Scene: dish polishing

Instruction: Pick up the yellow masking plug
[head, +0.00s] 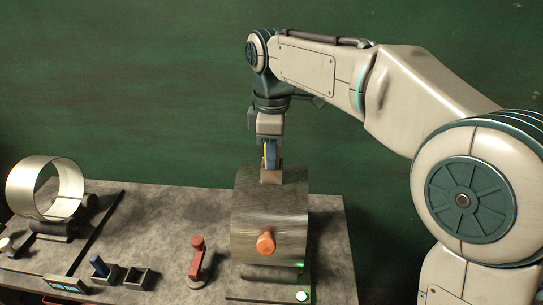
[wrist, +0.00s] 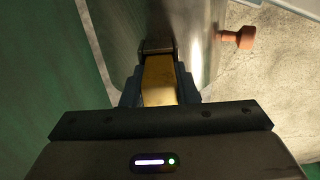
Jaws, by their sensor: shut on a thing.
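My gripper (head: 270,158) points straight down over the top of a brushed metal drum (head: 250,208). Its blue fingers are shut on the yellow masking plug (wrist: 158,82), which lies between them in the wrist view. In the head view only a thin yellow edge of the plug (head: 265,152) shows beside the fingers. Below the fingers is a small block-like socket (head: 271,176) on top of the drum. The plug's lower end is hidden there, so I cannot tell whether it is inside the socket or just above it.
An orange knob (head: 265,243) sticks out of the drum's front. A red-handled part (head: 197,258) stands left of the drum. Two small bins (head: 137,278) are further left, one with a blue piece (head: 99,266). A large metal ring (head: 68,188) stands at far left.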

